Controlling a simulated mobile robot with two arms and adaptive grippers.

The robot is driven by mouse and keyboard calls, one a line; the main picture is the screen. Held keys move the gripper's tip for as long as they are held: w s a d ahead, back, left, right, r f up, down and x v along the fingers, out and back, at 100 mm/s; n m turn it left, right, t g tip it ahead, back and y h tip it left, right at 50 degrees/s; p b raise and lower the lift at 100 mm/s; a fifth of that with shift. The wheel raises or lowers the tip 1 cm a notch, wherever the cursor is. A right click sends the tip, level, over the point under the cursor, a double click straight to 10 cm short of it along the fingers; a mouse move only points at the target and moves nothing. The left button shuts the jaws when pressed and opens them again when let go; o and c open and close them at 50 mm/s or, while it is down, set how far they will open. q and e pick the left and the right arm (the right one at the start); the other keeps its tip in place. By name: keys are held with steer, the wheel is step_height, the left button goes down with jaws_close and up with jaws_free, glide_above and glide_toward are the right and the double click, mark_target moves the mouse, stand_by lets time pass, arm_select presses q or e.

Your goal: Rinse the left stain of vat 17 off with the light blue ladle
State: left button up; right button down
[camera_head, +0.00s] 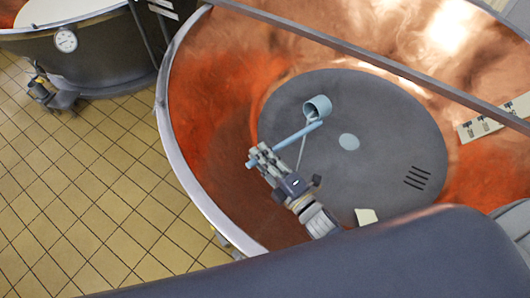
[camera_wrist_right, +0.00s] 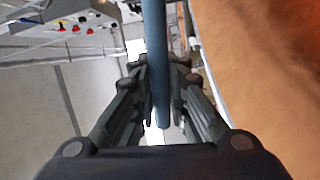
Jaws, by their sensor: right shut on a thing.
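My right gripper (camera_head: 264,158) is shut on the handle of the light blue ladle (camera_head: 298,133), above the inside of the large copper vat (camera_head: 205,110). The ladle's cup (camera_head: 317,107) is at the handle's far end, over the grey round bottom (camera_head: 385,120). A thin pale streak (camera_head: 303,150) runs down the picture from the cup, like a stream of liquid. A pale round spot (camera_head: 349,142) and a cream patch (camera_head: 366,216) show on the bottom; I cannot tell whether either is a stain. In the right wrist view the handle (camera_wrist_right: 154,50) passes between the fingers. No vat number is readable.
A grey bar (camera_head: 340,45) crosses above the vat. A pale strip with dark fittings (camera_head: 495,118) is at the right. Another vat with a gauge (camera_head: 66,40) stands at the upper left. Yellow tiled floor (camera_head: 90,200) is clear at the left.

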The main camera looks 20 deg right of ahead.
arm_select(q)
steer(key=shift+f+b, duration=2.45)
steer(key=shift+f, duration=0.5)
arm_select(e)
steer(key=shift+s+a+f+n, duration=0.15)
steer(key=shift+f+n, duration=0.65)
steer(key=shift+f, duration=0.65)
steer(key=shift+w+a+f+n, duration=0.15)
steer(key=shift+f+n, duration=0.65)
steer(key=shift+f, duration=0.6)
